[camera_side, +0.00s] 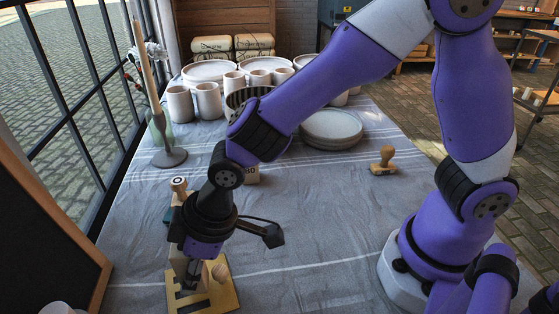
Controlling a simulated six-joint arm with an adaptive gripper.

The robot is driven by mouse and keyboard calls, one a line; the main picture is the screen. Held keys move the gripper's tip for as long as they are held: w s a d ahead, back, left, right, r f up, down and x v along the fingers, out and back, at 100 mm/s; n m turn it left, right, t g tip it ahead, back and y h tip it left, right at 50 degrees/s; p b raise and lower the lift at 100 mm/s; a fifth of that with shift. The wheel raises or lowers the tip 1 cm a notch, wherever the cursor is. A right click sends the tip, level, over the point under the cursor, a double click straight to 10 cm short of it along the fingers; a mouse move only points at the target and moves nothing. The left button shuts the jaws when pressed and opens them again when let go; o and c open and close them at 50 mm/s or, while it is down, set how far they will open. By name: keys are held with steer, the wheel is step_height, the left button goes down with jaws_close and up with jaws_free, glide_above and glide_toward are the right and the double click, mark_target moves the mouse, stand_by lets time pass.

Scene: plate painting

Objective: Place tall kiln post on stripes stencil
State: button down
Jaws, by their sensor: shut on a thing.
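The stripes stencil (228,299) is a flat yellow plate with slots, lying on the cloth at the lower left. My gripper (192,282) points down over the stencil's left part and is shut on a pale upright piece, apparently the tall kiln post (179,271). The fingers and wrist hide much of it. I cannot tell whether its lower end touches the stencil. A small rounded tan object (220,272) stands at the stencil's right side, close to the gripper.
A wooden-topped piece (179,186) stands just behind my wrist. A wooden stamp (383,161) sits at right. A candle holder (169,157), several cups (208,101) and stacked plates (332,129) stand toward the back. A dark board (45,240) edges the left. The middle cloth is clear.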

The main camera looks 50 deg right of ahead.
steer(key=shift+f, duration=0.5)
steer(key=shift+f, duration=0.1)
steer(key=shift+c, duration=2.3)
jaws_free()
steer(key=shift+f, duration=0.1)
steer(key=shift+r, duration=0.4)
steer(key=v, duration=1.2)
steer(key=s+d+r+m+t+h, duration=0.1)
steer(key=d+m, duration=0.3)
steer(key=d, duration=0.6)
steer(key=s+d+r+m+t+h, duration=0.1)
steer(key=d+m, duration=0.4)
steer(key=d, duration=0.5)
steer(key=s+r+h, duration=0.1)
steer(key=s, duration=0.1)
steer(key=shift+s, duration=0.4)
